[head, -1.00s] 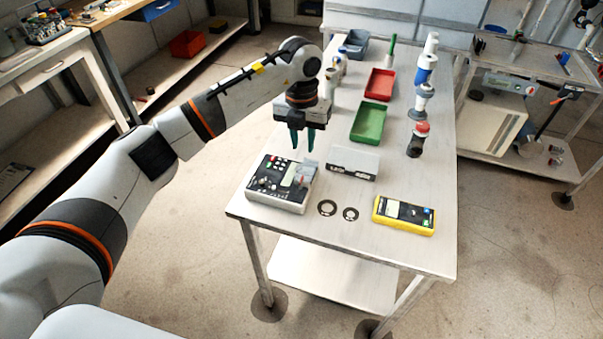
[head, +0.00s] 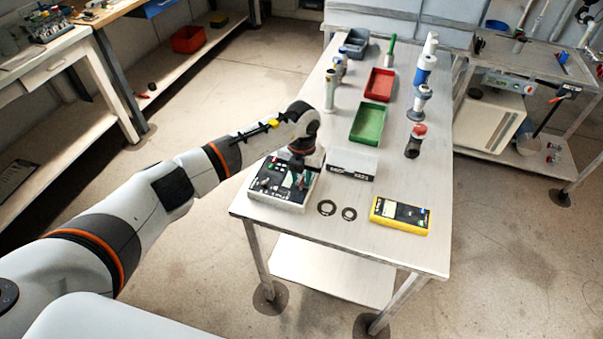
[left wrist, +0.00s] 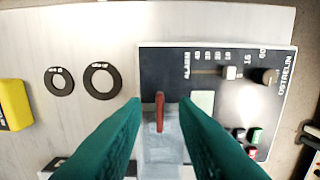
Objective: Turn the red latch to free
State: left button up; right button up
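The red latch (left wrist: 160,111) shows in the left wrist view as a narrow upright red bar on a grey translucent block (left wrist: 160,145). It stands at the edge of the reactor's dark control panel (left wrist: 217,68). My left gripper (left wrist: 160,103) has its two green fingers apart, one on each side of the latch, with visible gaps. In the head view my left gripper (head: 301,178) is over the right part of the control box (head: 268,192), and the arm hides much of that area. The latch is not clear in the head view. My right gripper is not in view.
A white labelled box (head: 352,164) stands just right of the control box. Two dark rings (head: 327,208) and a yellow meter (head: 401,216) lie along the front. Green (head: 369,122) and red (head: 379,85) trays and several bottle-like parts stand farther back.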

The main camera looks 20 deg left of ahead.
pick_arm(q)
grip_shut()
dwell(0.3)
jog(key=n, duration=0.3)
jog(key=shift+n, duration=0.4)
jog(key=n, duration=0.4)
jog(key=shift+a+n, duration=0.1)
jog(key=shift+n, duration=0.2)
jog(key=n, duration=0.4)
jog(key=shift+r+n, duration=0.1)
jog(key=shift+n, duration=0.2)
jog(key=n+p, duration=0.1)
jog(key=n, duration=0.3)
jog(key=shift+n, duration=0.4)
